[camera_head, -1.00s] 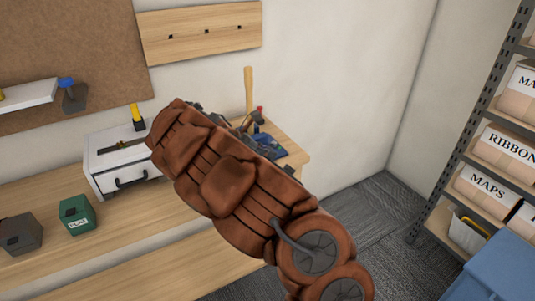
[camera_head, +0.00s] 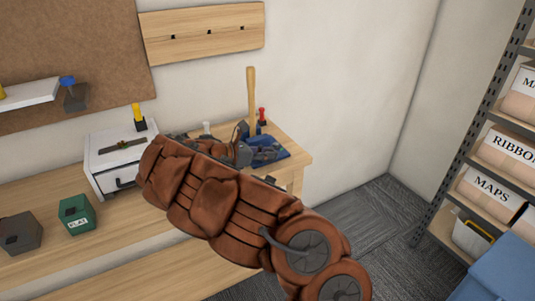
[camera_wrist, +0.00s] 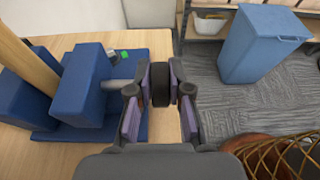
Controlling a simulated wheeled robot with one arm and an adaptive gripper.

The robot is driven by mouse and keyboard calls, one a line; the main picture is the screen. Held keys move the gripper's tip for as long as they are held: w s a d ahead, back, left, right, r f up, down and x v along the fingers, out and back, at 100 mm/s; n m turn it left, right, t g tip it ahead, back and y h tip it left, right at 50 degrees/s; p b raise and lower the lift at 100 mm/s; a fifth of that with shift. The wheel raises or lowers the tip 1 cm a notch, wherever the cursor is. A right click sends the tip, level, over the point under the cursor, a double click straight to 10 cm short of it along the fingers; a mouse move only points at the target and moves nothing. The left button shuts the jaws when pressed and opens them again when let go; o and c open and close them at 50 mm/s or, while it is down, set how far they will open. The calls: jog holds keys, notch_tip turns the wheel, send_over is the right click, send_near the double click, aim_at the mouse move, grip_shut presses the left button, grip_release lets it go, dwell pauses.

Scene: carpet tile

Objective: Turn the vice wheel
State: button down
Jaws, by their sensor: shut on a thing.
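The blue vice (camera_head: 268,152) sits at the right end of the wooden workbench, partly hidden behind my arm. In the wrist view its blue jaws (camera_wrist: 88,88) are on the left, and a grey shaft (camera_wrist: 118,85) runs from them toward my fingers. The dark vice wheel (camera_wrist: 160,86) is seen edge-on between my finger pads. My gripper (camera_wrist: 160,95) is shut on the wheel, a pad on each side. In the head view my gripper (camera_head: 236,150) is mostly hidden behind my brown-sleeved arm.
A wooden handle (camera_head: 251,100) stands up at the vice. A white drawer box (camera_head: 118,160), a green box (camera_head: 76,214) and a dark grey box (camera_head: 20,232) stand on the bench (camera_head: 120,240). A blue bin (camera_wrist: 262,42) and a shelf rack (camera_head: 462,150) are right.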

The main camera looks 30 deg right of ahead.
jog(key=shift+f, duration=0.1)
jog(key=c, duration=1.1)
grip_release()
jog(key=v, duration=1.2)
